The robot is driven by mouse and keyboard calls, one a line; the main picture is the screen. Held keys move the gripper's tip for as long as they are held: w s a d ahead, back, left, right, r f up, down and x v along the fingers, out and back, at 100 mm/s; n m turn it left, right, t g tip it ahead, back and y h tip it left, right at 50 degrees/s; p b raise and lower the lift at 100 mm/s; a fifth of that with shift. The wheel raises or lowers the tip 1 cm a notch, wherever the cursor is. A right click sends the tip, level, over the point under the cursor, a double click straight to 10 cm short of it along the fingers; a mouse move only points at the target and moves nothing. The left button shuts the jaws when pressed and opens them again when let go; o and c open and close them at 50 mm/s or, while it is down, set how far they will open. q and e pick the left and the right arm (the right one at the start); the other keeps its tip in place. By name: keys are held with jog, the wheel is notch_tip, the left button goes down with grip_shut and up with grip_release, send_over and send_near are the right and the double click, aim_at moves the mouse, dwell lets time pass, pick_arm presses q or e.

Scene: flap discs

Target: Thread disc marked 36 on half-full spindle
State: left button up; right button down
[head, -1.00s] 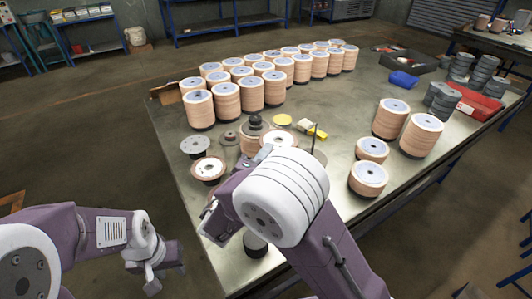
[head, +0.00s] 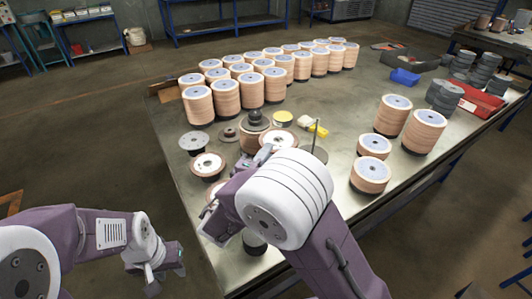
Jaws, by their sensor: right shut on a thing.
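My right gripper (head: 263,157) is mostly hidden behind its own white and purple wrist. A grey part of it shows against a pale flap disc (head: 279,140), and it appears shut on that disc. No number is readable. A thin upright rod (head: 316,134) rises just right of the wrist; its foot is hidden, so I cannot tell what it carries. Two short disc stacks, one behind (head: 374,147) and one in front (head: 370,177), stand right of it. My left gripper (head: 158,268) hangs off the table's left side, apart from everything; its jaw gap is unclear.
Tall disc stacks (head: 227,97) fill the back left of the table (head: 335,95). Two more tall stacks (head: 424,133) stand at right.

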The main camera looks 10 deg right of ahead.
jog(key=shift+f, duration=0.25)
dwell(0.3)
notch_tip(320, 180, down, 3)
jog(key=b, duration=0.4)
jog(key=c, duration=2)
grip_release()
jog(key=shift+f, duration=0.15)
jog(key=o, duration=0.5)
jog(key=shift+s, duration=0.1)
